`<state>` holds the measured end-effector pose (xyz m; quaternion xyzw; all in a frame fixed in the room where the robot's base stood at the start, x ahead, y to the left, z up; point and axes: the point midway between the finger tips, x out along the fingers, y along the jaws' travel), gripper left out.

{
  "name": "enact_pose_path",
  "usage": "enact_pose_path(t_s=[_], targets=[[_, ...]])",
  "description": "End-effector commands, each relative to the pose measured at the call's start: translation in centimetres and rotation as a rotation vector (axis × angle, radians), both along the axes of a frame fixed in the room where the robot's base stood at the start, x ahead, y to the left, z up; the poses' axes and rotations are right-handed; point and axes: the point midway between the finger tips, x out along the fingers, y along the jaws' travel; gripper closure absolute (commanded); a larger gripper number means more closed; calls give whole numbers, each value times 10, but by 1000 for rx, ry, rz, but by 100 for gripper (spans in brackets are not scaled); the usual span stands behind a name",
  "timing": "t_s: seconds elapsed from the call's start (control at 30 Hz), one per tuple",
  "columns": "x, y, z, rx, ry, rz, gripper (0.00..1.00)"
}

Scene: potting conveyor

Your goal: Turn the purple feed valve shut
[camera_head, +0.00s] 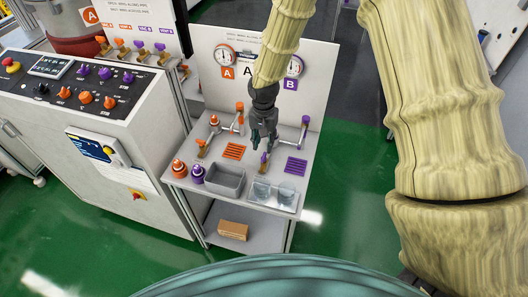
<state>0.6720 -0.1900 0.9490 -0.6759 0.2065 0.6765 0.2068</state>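On the right half of the bench, under the gauge marked B, is purple-handled pipework. One upright purple-topped part (305,121) stands at its back right. A smaller purple handle (264,157) with a brass-coloured body is at the front, just below my gripper. I cannot tell which of these is the feed valve. My gripper (264,144) points down over the bench, close to the front purple handle. Its fingers are small and dark, so their opening and any contact are unclear. The gripper and arm hide part of the pipework and the back board.
Matching orange-handled pipework (239,107) stands left. The bench also holds orange and purple bottles, a grey bin (226,180), a clear-cup tray (286,198), an orange grate (234,151) and a purple grate (296,165). A control cabinet (130,150) stands left; green floor right is open.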

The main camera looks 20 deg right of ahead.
Motion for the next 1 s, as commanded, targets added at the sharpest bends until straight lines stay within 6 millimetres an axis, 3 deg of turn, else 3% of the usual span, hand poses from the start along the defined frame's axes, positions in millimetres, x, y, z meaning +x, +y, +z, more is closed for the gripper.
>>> enact_pose_path(t_s=[0.6,1.0], targets=[[-1,-1,-59,-1,1,0,69],[0,-1,-66,-1,-1,-1,69]])
